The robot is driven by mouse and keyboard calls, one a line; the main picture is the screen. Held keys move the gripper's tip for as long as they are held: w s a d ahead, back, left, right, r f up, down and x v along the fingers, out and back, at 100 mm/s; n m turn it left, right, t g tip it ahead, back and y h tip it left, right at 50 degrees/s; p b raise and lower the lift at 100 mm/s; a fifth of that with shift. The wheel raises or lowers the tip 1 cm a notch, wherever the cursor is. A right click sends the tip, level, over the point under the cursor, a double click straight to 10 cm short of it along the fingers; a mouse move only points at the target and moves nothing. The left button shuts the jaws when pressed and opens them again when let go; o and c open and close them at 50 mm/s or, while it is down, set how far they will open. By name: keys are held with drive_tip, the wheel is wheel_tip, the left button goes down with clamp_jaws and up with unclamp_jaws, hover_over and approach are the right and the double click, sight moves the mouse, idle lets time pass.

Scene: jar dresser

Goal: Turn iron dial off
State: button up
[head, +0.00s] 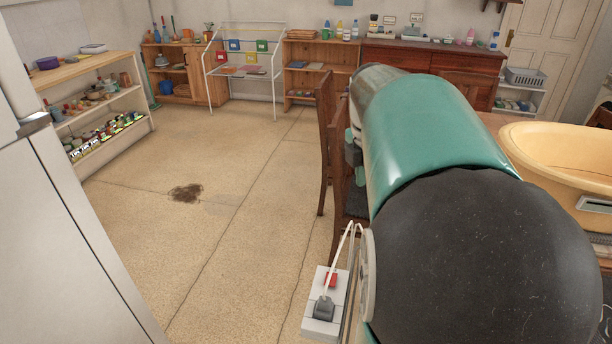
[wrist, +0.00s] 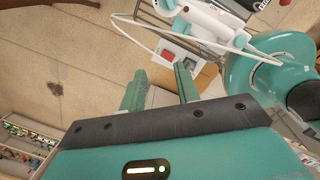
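My gripper (wrist: 160,74) reaches up from the bottom of the wrist view, its two green fingers apart with nothing between them. Beyond the fingertips is a white and teal object (wrist: 205,18) with a white cord; it may be the iron, but I cannot tell for sure. I cannot make out a dial on it. A white socket box (wrist: 178,52) with a red switch and a dark plug lies just past the right finger, apart from it. The box also shows in the head view (head: 325,303), where my arm hides my gripper and any iron.
A wooden chair (head: 326,130) stands beyond my arm. A yellow tub (head: 565,150) sits on a table at the right. White cabinet doors (head: 60,240) are at the left, shelves (head: 110,95) behind. The floor between is clear apart from a dark stain (head: 186,192).

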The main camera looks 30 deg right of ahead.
drive_tip(key=s+d+f+n+y, duration=0.1)
drive_tip(key=s+d+n, duration=0.25)
drive_tip(key=d, duration=0.45)
drive_tip(key=shift+m, duration=0.45)
drive_tip(key=f, duration=1.3)
drive_tip(key=shift+s+f, duration=0.25)
drive_tip(key=shift+s, duration=0.1)
clamp_jaws()
